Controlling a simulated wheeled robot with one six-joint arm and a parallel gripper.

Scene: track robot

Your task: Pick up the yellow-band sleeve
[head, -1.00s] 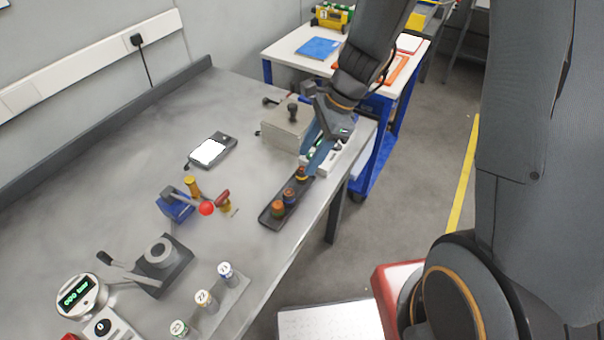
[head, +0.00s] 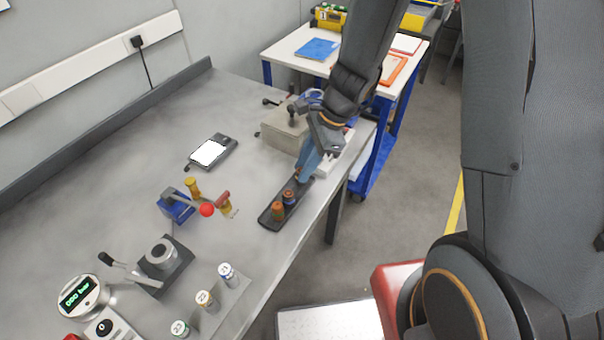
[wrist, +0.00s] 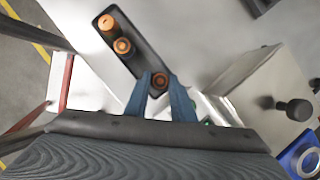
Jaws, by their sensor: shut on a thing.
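A dark tray (head: 266,217) lies near the right edge of the grey bench. Two copper-coloured sleeves stand in its near part: one at the near end (head: 278,211) and one with a blue band (head: 289,197). My gripper (head: 303,176) is at the tray's far end, shut on the third sleeve, the yellow-band one. In the wrist view this sleeve (wrist: 160,80) sits between the blue fingertips (wrist: 160,77), and only its round top shows. Its band is hidden by the fingers. It seems to be still at tray level; I cannot tell whether it is clear of the tray.
A grey box with a black knob (head: 284,127) stands close behind the gripper. A blue clamp-like fixture with a red ball (head: 178,206) is left of the tray. Numbered vials (head: 205,300) stand in a holder nearer me. Bare bench lies between tray and tablet (head: 211,151).

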